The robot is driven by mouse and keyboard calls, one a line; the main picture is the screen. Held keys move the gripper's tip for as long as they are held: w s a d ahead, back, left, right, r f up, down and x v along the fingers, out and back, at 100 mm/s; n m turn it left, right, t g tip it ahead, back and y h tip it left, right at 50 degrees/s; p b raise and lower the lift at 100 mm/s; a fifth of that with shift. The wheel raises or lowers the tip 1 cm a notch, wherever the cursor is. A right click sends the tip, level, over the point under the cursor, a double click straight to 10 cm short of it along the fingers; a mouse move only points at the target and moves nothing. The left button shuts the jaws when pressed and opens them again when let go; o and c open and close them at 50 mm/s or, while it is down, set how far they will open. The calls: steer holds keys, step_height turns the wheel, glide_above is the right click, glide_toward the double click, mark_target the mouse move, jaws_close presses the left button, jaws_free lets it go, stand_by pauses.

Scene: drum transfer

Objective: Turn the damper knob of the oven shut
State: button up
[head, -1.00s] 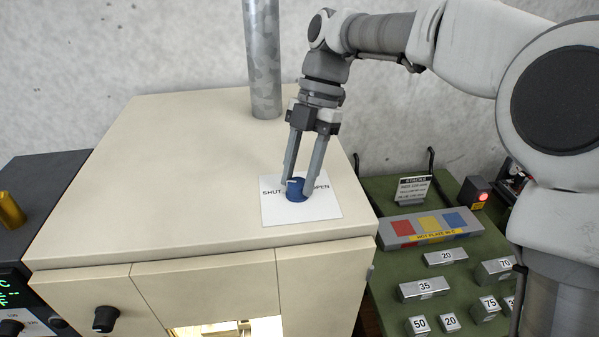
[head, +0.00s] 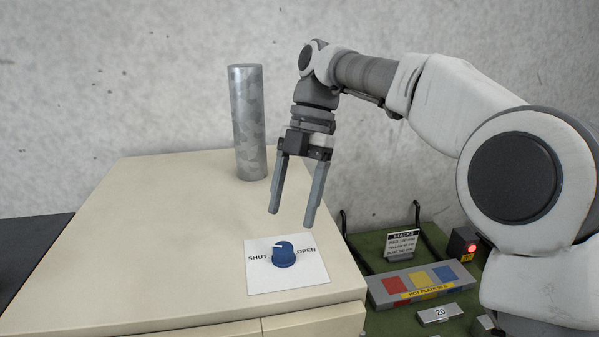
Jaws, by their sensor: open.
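The blue damper knob (head: 284,256) sits on a white label plate (head: 288,285) on top of the cream oven (head: 130,250). SHUT is printed left of the knob and OPEN right of it. The knob's white pointer line runs toward the upper left, on the SHUT side. My gripper (head: 291,218) is open and empty, pointing down above and behind the knob, with a visible gap to it. Both fingers are clear of the knob.
A metal flue pipe (head: 249,125) rises from the oven top, left of my gripper. Right of the oven is a green bench (head: 388,313) with a colour-patched hot plate rest (head: 422,286), a STACKS sign (head: 401,246), a metal block (head: 439,315) and a red lamp (head: 470,248).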

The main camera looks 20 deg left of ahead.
steer(key=shift+p+v, duration=0.45)
steer(key=shift+v, duration=2.4)
